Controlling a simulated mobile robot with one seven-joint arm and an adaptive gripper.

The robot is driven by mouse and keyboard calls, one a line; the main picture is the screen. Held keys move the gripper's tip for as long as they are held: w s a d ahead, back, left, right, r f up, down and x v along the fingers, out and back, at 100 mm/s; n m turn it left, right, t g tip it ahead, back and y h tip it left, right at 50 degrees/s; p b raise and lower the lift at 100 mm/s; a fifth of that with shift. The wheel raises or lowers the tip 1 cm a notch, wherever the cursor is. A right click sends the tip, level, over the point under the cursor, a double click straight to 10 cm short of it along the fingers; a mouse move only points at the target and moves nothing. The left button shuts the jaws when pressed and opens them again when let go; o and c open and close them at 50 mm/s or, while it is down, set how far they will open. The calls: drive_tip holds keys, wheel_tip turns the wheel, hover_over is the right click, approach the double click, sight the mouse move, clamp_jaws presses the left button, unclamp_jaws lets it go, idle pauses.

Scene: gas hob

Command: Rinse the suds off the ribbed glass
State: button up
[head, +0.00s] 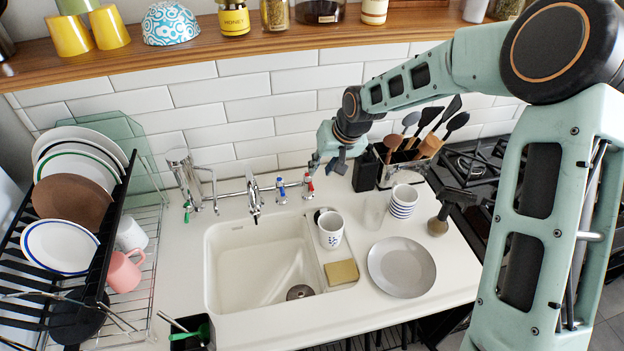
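A clear glass (374,209), likely the ribbed one, stands upright on the counter right of the sink; ribs and suds are too small to make out. The white sink (245,262) has an empty-looking basin. A wall tap (254,194) hangs over its back edge, with a blue handle (280,190) and a red handle (307,186). No water stream shows. My gripper (325,168) points down just above and right of the red handle, apart from the glass. Whether it touches the handle, and how far its fingers are parted, I cannot tell.
A patterned mug (330,229) and a sponge (341,272) sit on the sink's right ledge. Striped cups (403,202), a grey plate (402,267) and a utensil holder (399,165) crowd the right counter. A loaded dish rack (121,262) stands left.

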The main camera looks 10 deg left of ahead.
sight(311, 184)
drive_tip(key=x, duration=0.9)
drive_tip(key=shift+f+p, duration=0.1)
drive_tip(key=shift+p, duration=0.3)
drive_tip(key=shift+c, duration=0.4)
clamp_jaws()
